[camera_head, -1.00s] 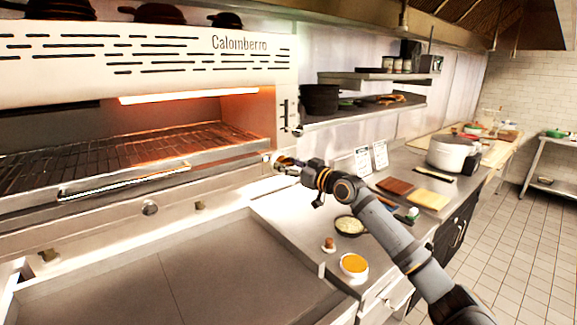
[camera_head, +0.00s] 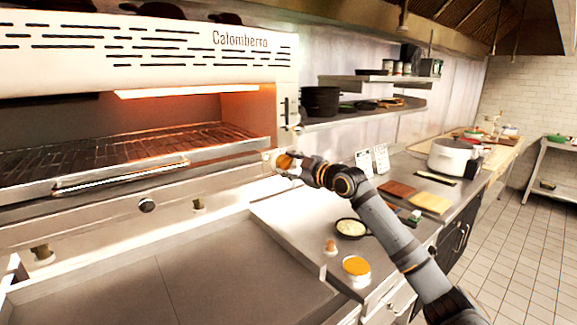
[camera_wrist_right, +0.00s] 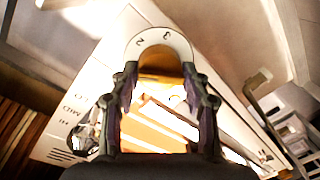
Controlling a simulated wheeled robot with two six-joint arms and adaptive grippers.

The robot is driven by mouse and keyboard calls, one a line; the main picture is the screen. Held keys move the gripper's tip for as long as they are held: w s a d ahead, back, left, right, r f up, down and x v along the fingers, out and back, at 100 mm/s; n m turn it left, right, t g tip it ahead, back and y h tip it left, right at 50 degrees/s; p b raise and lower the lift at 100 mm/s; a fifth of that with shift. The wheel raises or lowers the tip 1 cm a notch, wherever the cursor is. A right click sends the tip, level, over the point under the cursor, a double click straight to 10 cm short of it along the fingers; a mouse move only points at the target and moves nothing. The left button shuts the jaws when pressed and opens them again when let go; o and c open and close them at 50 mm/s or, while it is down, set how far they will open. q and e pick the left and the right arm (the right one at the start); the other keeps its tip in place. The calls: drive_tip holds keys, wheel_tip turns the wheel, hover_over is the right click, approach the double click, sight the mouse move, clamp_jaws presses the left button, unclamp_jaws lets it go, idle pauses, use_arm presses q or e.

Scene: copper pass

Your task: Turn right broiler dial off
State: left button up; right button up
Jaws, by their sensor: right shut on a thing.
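The broiler (camera_head: 150,72) stands at the left with its heating bar glowing. Its right dial is at the lower right corner of the front, mostly hidden by my right gripper (camera_head: 284,162) in the head view. The dial's pointer is not clear. My left gripper is not in view.
A steel counter (camera_head: 290,215) with a dark pan (camera_head: 351,228), an orange-filled bowl (camera_head: 357,268) and cutting boards lies below my right arm. A shelf (camera_head: 345,112) with pans hangs behind. A wide steel surface (camera_head: 200,275) fills the front left.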

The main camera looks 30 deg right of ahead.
drive_tip(key=n, duration=0.2)
drive_tip(key=n+p, duration=0.1)
drive_tip(key=n, duration=0.2)
drive_tip(key=shift+r+h, duration=0.2)
drive_tip(key=shift+h, duration=0.1)
drive_tip(key=n+p, duration=0.1)
drive_tip(key=n, duration=0.4)
drive_tip(key=shift+a+h+p, duration=0.1)
drive_tip(key=shift+h+p, duration=0.2)
drive_tip(key=shift+p, duration=0.05)
drive_tip(key=shift+n, duration=0.3)
drive_tip(key=o, duration=1.1)
drive_tip(key=shift+f, duration=0.15)
drive_tip(key=shift+f, duration=0.1)
